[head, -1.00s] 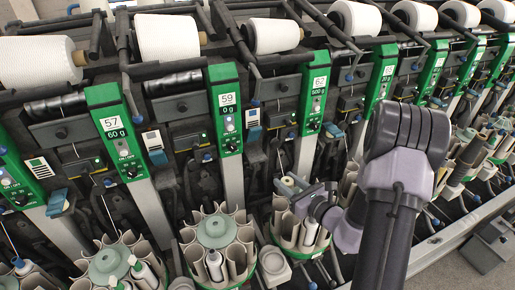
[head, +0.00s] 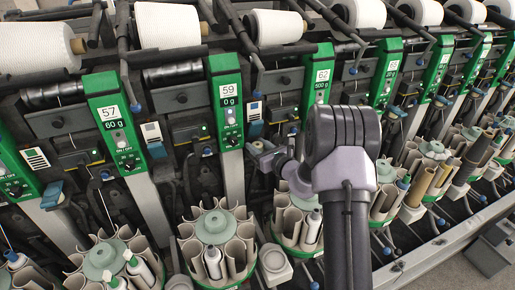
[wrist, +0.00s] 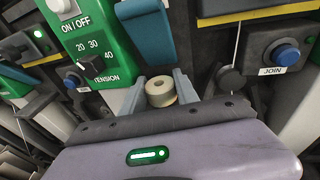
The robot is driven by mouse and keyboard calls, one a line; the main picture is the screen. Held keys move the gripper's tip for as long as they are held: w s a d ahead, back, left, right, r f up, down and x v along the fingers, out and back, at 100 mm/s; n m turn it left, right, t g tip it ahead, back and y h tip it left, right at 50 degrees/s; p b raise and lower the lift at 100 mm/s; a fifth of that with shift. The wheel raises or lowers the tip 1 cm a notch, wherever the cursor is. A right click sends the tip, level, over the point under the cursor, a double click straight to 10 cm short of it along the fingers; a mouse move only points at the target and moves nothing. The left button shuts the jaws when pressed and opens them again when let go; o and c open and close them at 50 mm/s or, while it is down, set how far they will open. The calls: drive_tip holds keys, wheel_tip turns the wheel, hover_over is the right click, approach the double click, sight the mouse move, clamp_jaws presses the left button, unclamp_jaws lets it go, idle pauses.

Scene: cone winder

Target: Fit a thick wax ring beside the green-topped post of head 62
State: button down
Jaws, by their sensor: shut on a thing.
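My gripper (wrist: 161,88) is shut on a cream wax ring (wrist: 160,93), which sits between its two grey fingers in the wrist view. The ring looks thick, with a dark hole in its top. A green panel (wrist: 85,42) with a tension knob stands left of the ring in the wrist view. I cannot make out a green-topped post in either view.
A teal lever (wrist: 143,42) hangs just behind the ring. A blue JOIN button (wrist: 286,54) is to the right. Round holders with tubes, such as the one below head 59 (head: 216,228), stand along the front. My arm covers part of head 62.

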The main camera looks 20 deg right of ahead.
drive_tip(key=c, duration=0.9)
unclamp_jaws()
drive_tip(key=shift+f, duration=0.1)
